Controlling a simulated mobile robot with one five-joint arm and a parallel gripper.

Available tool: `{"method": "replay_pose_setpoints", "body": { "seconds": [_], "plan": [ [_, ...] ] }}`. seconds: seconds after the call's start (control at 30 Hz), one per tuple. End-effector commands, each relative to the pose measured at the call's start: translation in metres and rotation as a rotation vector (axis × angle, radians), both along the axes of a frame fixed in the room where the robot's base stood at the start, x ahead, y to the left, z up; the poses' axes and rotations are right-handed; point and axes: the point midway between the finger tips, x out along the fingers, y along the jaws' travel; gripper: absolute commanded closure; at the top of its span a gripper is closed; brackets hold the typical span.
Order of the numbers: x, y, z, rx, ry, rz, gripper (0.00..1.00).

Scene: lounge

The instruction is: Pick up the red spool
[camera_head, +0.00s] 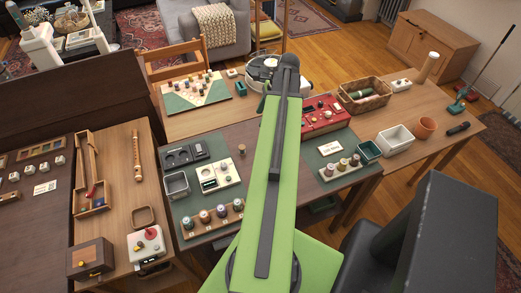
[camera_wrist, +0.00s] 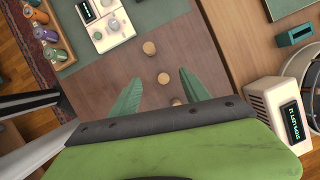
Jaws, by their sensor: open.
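A wooden rack (camera_head: 211,222) holds a row of several small spools (camera_head: 204,216) on the dark green mat. The rack also shows at the left of the wrist view (camera_wrist: 53,52), with purple, orange and green spools. I cannot clearly make out a red spool in either view. More small spools (camera_head: 343,164) stand at the right of the mat, too small to tell their colours surely. My gripper (camera_wrist: 160,85) is open and empty, above a brown wooden surface. Round wooden pegs (camera_wrist: 150,48) show between and beyond its fingers. In the head view my arm hides the gripper.
A white device with a dial (camera_head: 218,178) and a grey bin (camera_head: 176,184) stand behind the rack. A red case (camera_head: 322,115), a wicker basket (camera_head: 364,97) and a white tray (camera_head: 396,139) are to the right. A white box with a display (camera_wrist: 275,110) is right of my gripper.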

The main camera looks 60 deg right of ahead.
Motion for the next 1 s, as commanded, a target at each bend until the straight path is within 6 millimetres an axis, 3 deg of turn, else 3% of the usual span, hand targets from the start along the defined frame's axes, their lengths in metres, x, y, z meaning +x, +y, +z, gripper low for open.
{"method": "replay_pose_setpoints", "body": {
  "seconds": [0.03, 0.1, 0.27, 0.47, 0.9, 1.0],
  "plan": [
    [-0.020, -0.016, -0.005, 0.021, -0.003, -0.088, 0.46],
    [-0.038, -0.027, -0.006, 0.043, -0.006, -0.175, 0.46],
    [-0.052, -0.035, -0.005, 0.061, -0.008, -0.242, 0.46],
    [-0.047, -0.032, -0.020, 0.060, -0.008, -0.239, 0.46],
    [-0.016, -0.016, -0.110, 0.059, -0.008, -0.235, 0.46],
    [-0.010, -0.013, -0.120, 0.059, -0.007, -0.235, 0.46]
  ]
}}
